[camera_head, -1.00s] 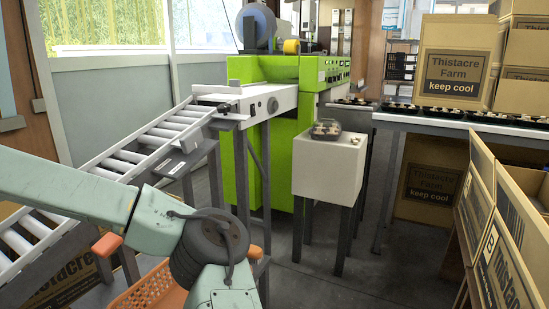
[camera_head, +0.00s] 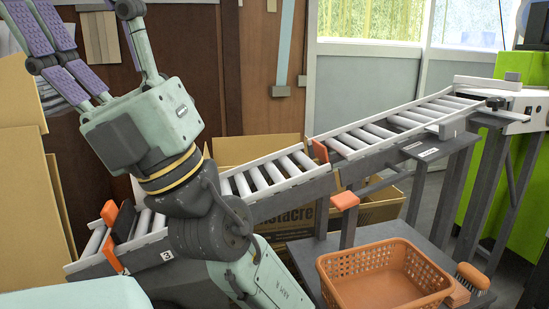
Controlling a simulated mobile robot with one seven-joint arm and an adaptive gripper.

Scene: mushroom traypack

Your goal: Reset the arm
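My gripper (camera_head: 88,22) is raised at the upper left, its fingers pointing up. The purple-padded fingers are spread apart and nothing shows between them. The top of the picture cuts off part of the fingers. My arm is folded upward, its wrist and dark joint in front of the lower roller conveyor (camera_head: 290,190) and hiding part of it.
An orange basket (camera_head: 385,300) stands at the lower right, with a brush (camera_head: 472,278) beside it. Cardboard boxes (camera_head: 25,190) stand at the left edge; an open one (camera_head: 255,150) sits behind the conveyor. A green machine (camera_head: 520,190) is at the far right.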

